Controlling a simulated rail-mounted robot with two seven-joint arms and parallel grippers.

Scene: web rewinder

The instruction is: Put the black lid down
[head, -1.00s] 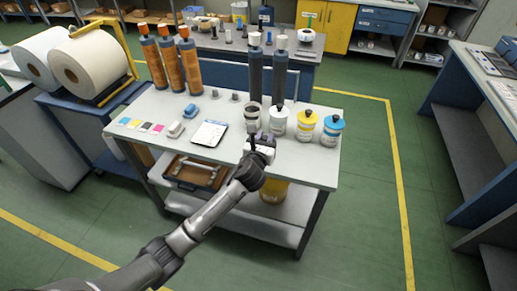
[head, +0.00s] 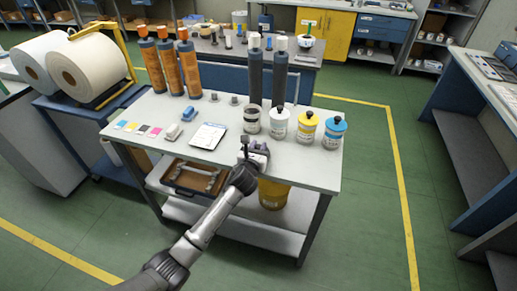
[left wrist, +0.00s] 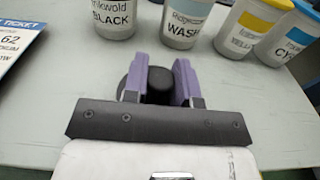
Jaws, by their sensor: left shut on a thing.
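My left gripper (head: 256,149) is over the near part of the white table, in front of the jars. In the left wrist view its purple fingers (left wrist: 158,82) are shut on the black lid (left wrist: 156,92), a dark round piece partly hidden by the fingers. I cannot tell whether the lid touches the tabletop. The jar labelled BLACK (head: 251,120) stands open behind the gripper, without a lid; it also shows at the top of the left wrist view (left wrist: 108,18). My right gripper is not in view.
A white-labelled WASH jar (head: 278,124), a yellow jar (head: 305,128) and a cyan jar (head: 331,133) stand right of the black jar with lids on. A job ticket (head: 208,135) lies to the left. The table's (head: 310,170) near edge is close to the gripper.

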